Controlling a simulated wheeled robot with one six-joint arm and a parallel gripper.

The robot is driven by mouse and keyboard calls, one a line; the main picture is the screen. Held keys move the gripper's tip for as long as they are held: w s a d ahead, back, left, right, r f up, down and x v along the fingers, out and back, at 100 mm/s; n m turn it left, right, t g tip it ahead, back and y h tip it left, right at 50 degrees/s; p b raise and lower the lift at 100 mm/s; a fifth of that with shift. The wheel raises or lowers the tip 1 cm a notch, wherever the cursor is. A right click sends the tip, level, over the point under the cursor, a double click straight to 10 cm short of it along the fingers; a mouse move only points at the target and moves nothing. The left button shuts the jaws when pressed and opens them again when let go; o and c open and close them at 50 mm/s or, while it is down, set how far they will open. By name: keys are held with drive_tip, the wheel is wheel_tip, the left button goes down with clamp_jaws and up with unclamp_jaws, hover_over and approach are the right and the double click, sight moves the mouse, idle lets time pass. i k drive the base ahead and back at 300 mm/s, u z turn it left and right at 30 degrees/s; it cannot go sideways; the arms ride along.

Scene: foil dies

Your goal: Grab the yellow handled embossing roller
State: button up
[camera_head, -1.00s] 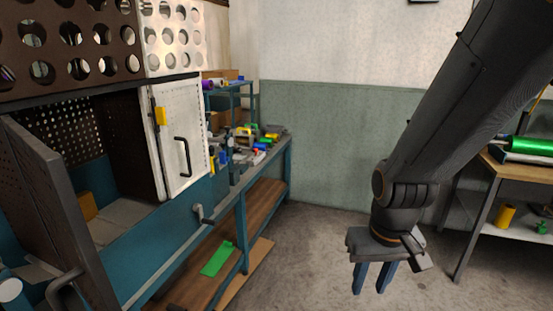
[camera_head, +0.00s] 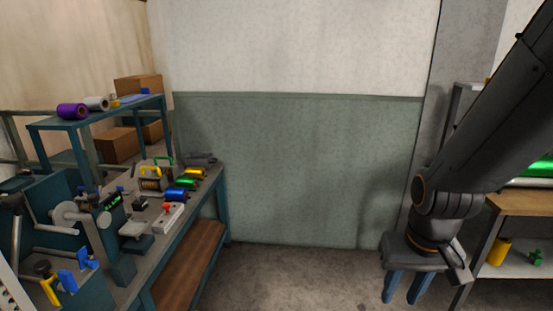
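A roller-like tool with a yellow arched handle (camera_head: 150,170) stands on the left workbench, towards its far end. It looks like the yellow handled embossing roller, but it is small in view. A similar tool with a green handle (camera_head: 163,161) is just behind it and partly hidden. My gripper (camera_head: 403,296) hangs at the lower right, fingers pointing down and apart, with nothing between them. It is far from the yellow handle, across open floor.
Yellow, green and blue foil rolls (camera_head: 179,194) lie right of the roller on the workbench (camera_head: 160,261). A press with a round wheel (camera_head: 70,215) stands nearer. A blue rack (camera_head: 95,116) is behind. A wooden table (camera_head: 520,203) is at right. Floor between is clear.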

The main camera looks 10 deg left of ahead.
sight(152, 178)
drive_tip(key=i, duration=1.75)
drive_tip(key=u, duration=0.75)
drive_tip(key=i, duration=1.25)
drive_tip(key=u, duration=1.4)
drive_tip(key=i, duration=0.8)
drive_tip(key=u, duration=0.5)
